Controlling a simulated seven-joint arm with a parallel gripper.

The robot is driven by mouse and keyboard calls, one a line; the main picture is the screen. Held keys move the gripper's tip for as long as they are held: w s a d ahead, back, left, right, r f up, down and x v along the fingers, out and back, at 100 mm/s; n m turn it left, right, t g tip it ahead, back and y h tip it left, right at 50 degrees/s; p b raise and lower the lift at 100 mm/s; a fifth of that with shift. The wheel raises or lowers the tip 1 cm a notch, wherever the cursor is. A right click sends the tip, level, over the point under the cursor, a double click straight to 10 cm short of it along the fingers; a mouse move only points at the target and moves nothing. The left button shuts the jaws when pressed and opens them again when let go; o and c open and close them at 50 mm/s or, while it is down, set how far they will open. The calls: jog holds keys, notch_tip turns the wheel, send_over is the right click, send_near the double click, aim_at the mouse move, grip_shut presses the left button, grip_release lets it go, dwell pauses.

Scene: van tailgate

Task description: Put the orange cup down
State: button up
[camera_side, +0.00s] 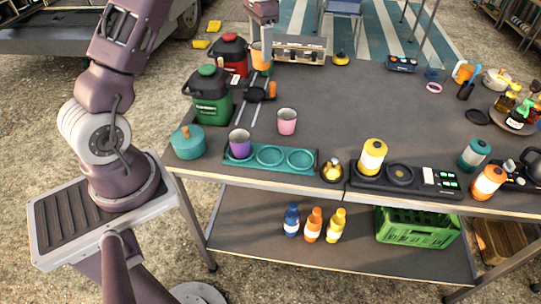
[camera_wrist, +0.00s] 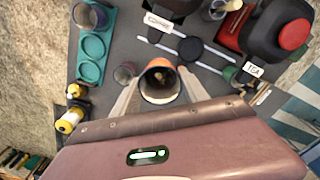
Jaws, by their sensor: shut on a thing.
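The orange cup (camera_side: 257,57) is beside the red urn at the back left of the table in the side view. In the wrist view the orange cup (camera_wrist: 160,88) is seen from above, between both fingers of my gripper (camera_wrist: 160,76), with something brown inside. My gripper (camera_side: 262,42) is shut on it; the fingers are hard to make out in the side view. I cannot tell whether the cup's base touches anything.
A red urn (camera_side: 229,57) and a green urn (camera_side: 208,97) stand close by. A pink cup (camera_side: 287,122) is on the table, and a purple cup (camera_side: 239,143) sits in the left ring of a teal holder (camera_side: 301,160). The table's middle is clear.

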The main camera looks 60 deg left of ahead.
jog(key=s+d+m, duration=0.3)
jog(key=s+d, duration=0.1)
jog(key=d, duration=0.4)
jog(key=s+d+m, duration=0.4)
jog(key=s+d, duration=0.1)
jog(key=d, duration=0.4)
send_over(270, 156)
notch_tip(270, 156, down, 16)
jog(key=shift+d+r, duration=0.1)
jog(key=shift+r, duration=0.1)
jog(key=shift+f, duration=0.15)
jog(key=o, duration=1.6)
